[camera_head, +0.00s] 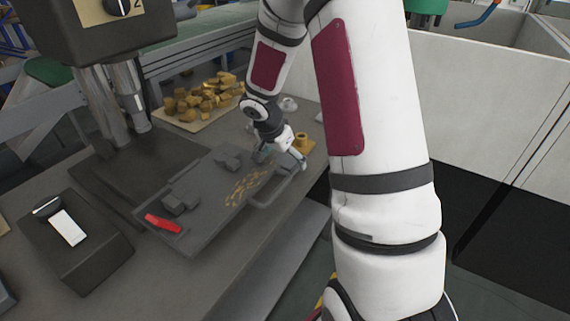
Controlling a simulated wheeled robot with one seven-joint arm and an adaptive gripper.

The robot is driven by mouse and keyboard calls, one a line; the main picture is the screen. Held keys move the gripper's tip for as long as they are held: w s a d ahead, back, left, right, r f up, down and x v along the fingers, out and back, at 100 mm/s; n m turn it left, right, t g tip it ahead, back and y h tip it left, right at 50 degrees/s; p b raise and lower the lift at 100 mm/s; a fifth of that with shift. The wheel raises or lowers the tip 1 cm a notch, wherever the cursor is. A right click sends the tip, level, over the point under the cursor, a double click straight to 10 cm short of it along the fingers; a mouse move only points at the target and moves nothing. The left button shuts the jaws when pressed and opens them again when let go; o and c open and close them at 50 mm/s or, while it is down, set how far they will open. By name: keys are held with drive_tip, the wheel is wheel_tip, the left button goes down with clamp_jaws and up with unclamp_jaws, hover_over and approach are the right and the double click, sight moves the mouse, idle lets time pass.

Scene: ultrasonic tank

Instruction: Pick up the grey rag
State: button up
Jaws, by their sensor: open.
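A dark grey tray (205,228) lies on the workbench, with a handle at its right side. Two grey lumps lie on it: one (180,201) near the left end and a smaller one (228,160) near the far edge. I cannot tell which of them, if either, is the grey rag. My gripper (278,157) is open at the far right end of the tray, to the right of the smaller lump. It is small in view and partly hidden by its own wrist. I see nothing held in it.
A red object (163,223) and small brass-coloured bits (247,186) lie on the tray. Behind it, brass pieces (205,98) fill a light board. A machine column (112,105) and a dark box (75,240) stand left. A brass part (302,141) is close beside my gripper.

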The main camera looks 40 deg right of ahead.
sight(284, 160)
drive_tip(key=shift+c, duration=0.5)
drive_tip(key=c, duration=1.1)
wheel_tip(284, 160, up, 10)
drive_tip(key=shift+p, duration=0.65)
